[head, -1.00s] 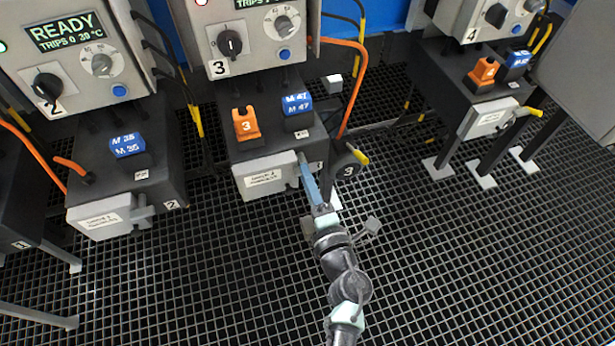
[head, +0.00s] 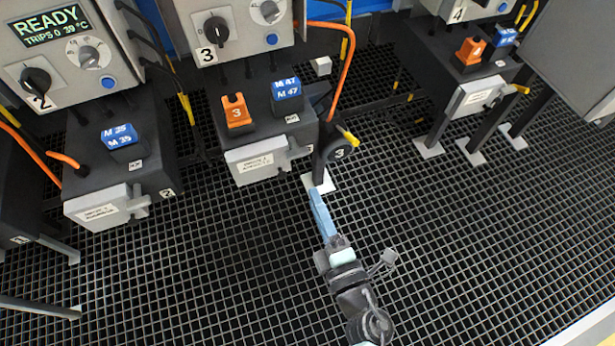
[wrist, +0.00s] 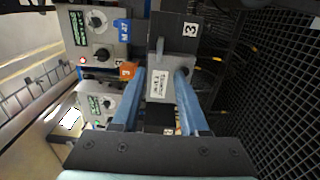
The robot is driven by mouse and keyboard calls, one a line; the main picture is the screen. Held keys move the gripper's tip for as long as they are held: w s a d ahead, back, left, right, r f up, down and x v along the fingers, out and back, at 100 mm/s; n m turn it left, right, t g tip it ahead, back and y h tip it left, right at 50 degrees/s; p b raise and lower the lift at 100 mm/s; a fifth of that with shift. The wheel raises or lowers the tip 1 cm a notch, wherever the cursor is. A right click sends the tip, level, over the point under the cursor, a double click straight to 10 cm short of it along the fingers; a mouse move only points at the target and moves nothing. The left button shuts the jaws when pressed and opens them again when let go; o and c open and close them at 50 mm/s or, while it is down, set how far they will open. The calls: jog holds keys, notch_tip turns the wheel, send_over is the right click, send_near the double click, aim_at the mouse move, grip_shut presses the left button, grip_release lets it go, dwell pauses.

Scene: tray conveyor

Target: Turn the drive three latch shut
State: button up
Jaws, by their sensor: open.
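The drive three unit stands at the upper middle of the head view, with a pale labelled front housing (head: 257,161). A short grey handle that looks like its latch (head: 299,151) is at the housing's right end. In the wrist view the labelled housing (wrist: 160,86) is ahead between the fingers, and the narrow grey latch bar (wrist: 159,48) lies just above it. My gripper (head: 318,200) is in front of and below the unit, apart from the latch. In the wrist view my gripper (wrist: 162,100) has its two blue fingers spread, with nothing held. The latch's exact angle is hard to tell.
An orange block (head: 236,111) and a blue M 47 block (head: 287,95) sit on top of the unit. Drive two (head: 105,208) is left. Open grating (head: 230,270) lies in front.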

jog(key=v, duration=0.2)
jog(key=shift+s+d, duration=0.15)
jog(key=shift+s, duration=0.15)
dwell(0.3)
